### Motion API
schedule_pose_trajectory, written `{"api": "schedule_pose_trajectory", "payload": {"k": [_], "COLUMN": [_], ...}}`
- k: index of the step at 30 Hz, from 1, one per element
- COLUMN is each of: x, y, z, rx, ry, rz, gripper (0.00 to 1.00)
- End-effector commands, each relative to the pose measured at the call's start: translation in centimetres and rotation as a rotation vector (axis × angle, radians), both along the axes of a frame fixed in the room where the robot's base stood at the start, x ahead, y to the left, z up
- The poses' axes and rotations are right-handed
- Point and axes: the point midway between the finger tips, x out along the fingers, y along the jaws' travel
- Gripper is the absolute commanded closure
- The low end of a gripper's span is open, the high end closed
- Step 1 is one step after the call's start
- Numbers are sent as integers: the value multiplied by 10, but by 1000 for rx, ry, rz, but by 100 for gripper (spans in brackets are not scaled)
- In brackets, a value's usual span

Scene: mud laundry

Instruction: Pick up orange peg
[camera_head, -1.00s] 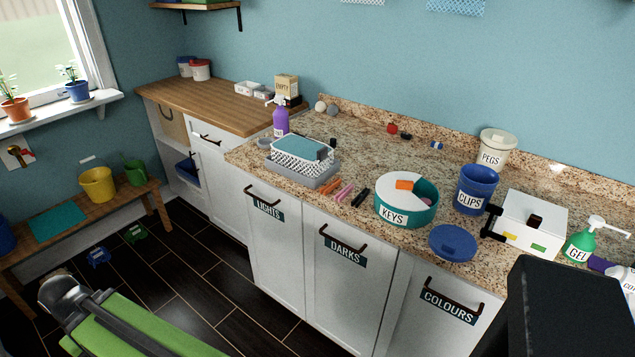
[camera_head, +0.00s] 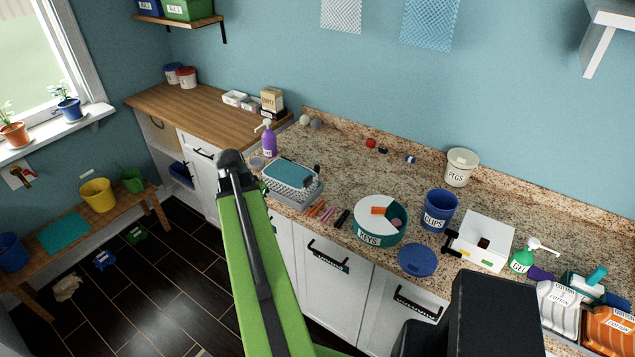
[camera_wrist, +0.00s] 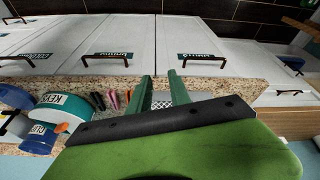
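The orange peg (camera_head: 316,208) lies on the granite counter just in front of the wire basket, beside a pink peg (camera_head: 327,214) and a black peg (camera_head: 342,218). In the wrist view the orange peg (camera_wrist: 127,95) lies at the right of this row, left of my fingers. My gripper (camera_wrist: 161,84) is open, its two green fingers apart with no peg between them; the white basket (camera_wrist: 161,101) shows past them. My fingertips cannot be made out in the head view.
The wire basket (camera_head: 296,194) stands on a grey tray left of the pegs. The KEYS tub (camera_head: 369,236), with an orange block (camera_head: 378,210) on it, stands to their right. A blue lid (camera_head: 418,260) and CLIPS pot (camera_head: 438,214) are farther right. Counter behind the pegs is mostly clear.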

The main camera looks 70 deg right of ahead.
Motion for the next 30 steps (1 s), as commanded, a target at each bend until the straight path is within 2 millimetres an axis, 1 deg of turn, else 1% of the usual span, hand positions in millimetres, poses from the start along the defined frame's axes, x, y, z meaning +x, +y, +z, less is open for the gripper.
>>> {"api": "schedule_pose_trajectory", "payload": {"k": [1,3,4,6,7,9,11,14,17,27,30], "x": [-33,-67,-78,-96,-101,-106,-107,-107,-108,-117,-119], "y": [-29,-55,-63,-74,-77,-81,-81,-82,-87,-114,-121], "z": [35,49,53,58,59,59,56,49,34,-39,-56], "rx": [-23,-48,-57,-72,-76,-80,-81,-80,-79,-79,-79], "ry": [-10,-22,-25,-32,-34,-36,-36,-36,-35,-35,-34], "rz": [-103,-211,-245,-300,-314,-330,-333,-330,-331,-330,-329], "gripper": [76,76,76,76,76,76,76,76,76,76,76]}}
